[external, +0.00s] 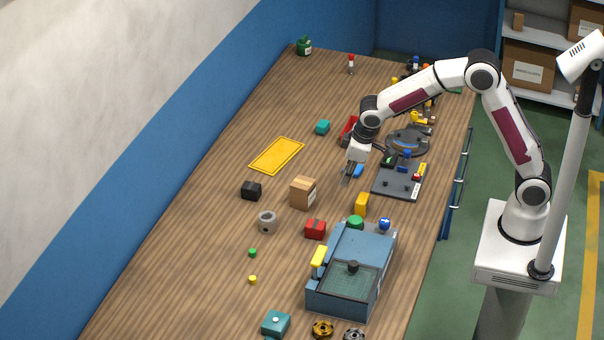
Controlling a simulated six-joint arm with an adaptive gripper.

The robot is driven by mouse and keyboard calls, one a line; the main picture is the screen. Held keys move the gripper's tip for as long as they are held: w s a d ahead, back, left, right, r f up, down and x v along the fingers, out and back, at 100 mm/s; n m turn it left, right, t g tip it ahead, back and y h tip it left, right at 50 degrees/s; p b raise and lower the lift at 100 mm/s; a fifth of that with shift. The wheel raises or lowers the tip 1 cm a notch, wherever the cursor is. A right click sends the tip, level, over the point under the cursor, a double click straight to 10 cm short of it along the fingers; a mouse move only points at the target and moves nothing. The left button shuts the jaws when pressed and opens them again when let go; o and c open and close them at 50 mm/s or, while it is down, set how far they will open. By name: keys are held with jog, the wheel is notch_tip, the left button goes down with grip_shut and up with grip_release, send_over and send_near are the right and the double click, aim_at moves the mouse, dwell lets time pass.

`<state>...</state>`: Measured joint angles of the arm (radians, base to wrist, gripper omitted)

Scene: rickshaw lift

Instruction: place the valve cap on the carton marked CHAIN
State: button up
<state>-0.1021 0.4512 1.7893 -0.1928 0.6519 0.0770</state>
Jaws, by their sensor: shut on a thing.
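My gripper (346,180) points down over the middle of the table, above and right of a brown cardboard carton (303,193). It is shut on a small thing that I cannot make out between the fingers. The carton stands upright with a white label on its right side; the print is too small to read. Its top looks bare. A small blue piece (359,171) shows right beside the fingers; I cannot tell whether it touches them. A small green piece (252,253) and a small yellow piece (252,280) lie at the lower left. I cannot tell which piece is the valve cap.
A black box (251,191), a grey ring (267,222), a red box (315,229) and a yellow block (362,204) stand around the carton. A blue-grey case (342,284) is in front. A dark plate (398,183) lies right. A yellow tray (276,155) lies behind, left.

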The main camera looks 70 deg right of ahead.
jog(key=w+a+r+n+y, duration=0.1)
jog(key=w+a+n, duration=0.1)
jog(key=a, duration=1.2)
jog(key=w+a+r+n+y, duration=0.1)
jog(key=w+a, duration=0.4)
jog(key=a, duration=0.9)
jog(key=shift+a+n, duration=0.15)
jog(key=shift+n, duration=0.75)
jog(key=shift+f, duration=0.15)
send_over(289, 262)
jog(key=s, duration=0.1)
jog(key=shift+f, duration=2.4)
jog(key=shift+f, duration=0.1)
jog(key=shift+f, duration=2.4)
jog(key=o, duration=0.7)
jog(key=shift+f, duration=0.1)
